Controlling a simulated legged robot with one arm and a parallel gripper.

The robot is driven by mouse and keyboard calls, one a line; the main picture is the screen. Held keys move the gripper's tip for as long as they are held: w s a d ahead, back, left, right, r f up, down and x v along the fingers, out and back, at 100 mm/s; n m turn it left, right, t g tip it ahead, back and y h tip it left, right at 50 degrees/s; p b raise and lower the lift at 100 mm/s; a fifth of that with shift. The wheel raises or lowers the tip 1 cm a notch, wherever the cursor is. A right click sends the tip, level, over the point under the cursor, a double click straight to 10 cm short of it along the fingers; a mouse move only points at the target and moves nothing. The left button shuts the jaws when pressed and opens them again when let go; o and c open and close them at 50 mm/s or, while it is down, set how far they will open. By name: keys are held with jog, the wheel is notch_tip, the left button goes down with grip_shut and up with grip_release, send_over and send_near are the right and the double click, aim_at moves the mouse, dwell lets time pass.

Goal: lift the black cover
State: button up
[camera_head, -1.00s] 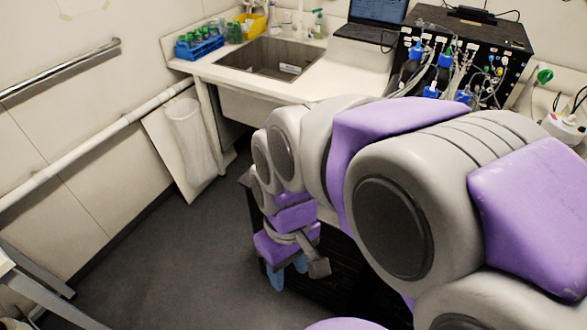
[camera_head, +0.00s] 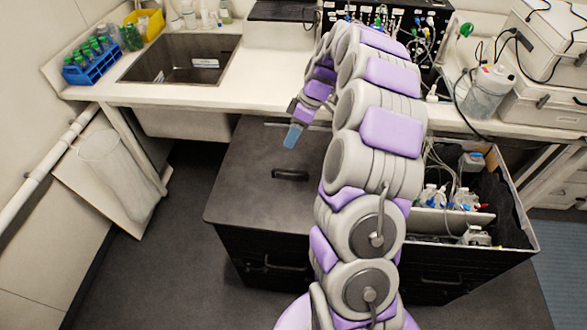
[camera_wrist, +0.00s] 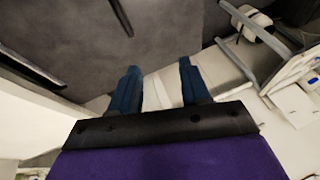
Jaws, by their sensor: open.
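The black cover (camera_head: 245,190) is a flat dark lid closed over the left part of a large black box. A dark bar handle (camera_head: 290,174) sits on its top. My gripper (camera_head: 292,136) is above the far part of the cover, beyond the handle, with its blue fingers pointing down. In the wrist view my gripper (camera_wrist: 158,78) shows two blue fingers spread apart with nothing between them. A dark grey surface with a short black bar lies past the fingertips there; it looks like the cover and its handle. My arm hides the cover's right edge.
The box's right side (camera_head: 525,225) is open, with bottles and tubes inside. Behind is a white counter with a sink (camera_head: 182,60), a blue tube rack (camera_head: 92,65) and a black device with cables. A clear bin (camera_head: 115,175) hangs at left. Floor is free at front left.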

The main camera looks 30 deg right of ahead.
jog(key=w+d+f, duration=0.2)
jog(key=d+f, duration=0.1)
jog(key=d, duration=0.2)
jog(key=b, duration=0.2)
send_near(288, 171)
jog(key=shift+n+t, duration=0.3)
jog(key=shift+n, duration=0.1)
jog(key=x, duration=0.5)
jog(key=shift+w+a+f, duration=0.15)
jog(key=shift+a+f, duration=0.15)
jog(key=shift+f, duration=0.1)
jog(key=f, duration=0.2)
jog(key=f+b, duration=0.1)
jog(key=f, duration=0.1)
jog(key=shift+a, duration=0.35)
jog(key=shift+a+f, duration=0.2)
jog(key=shift+f, duration=0.15)
jog(key=shift+r, duration=0.1)
jog(key=shift+a, duration=0.1)
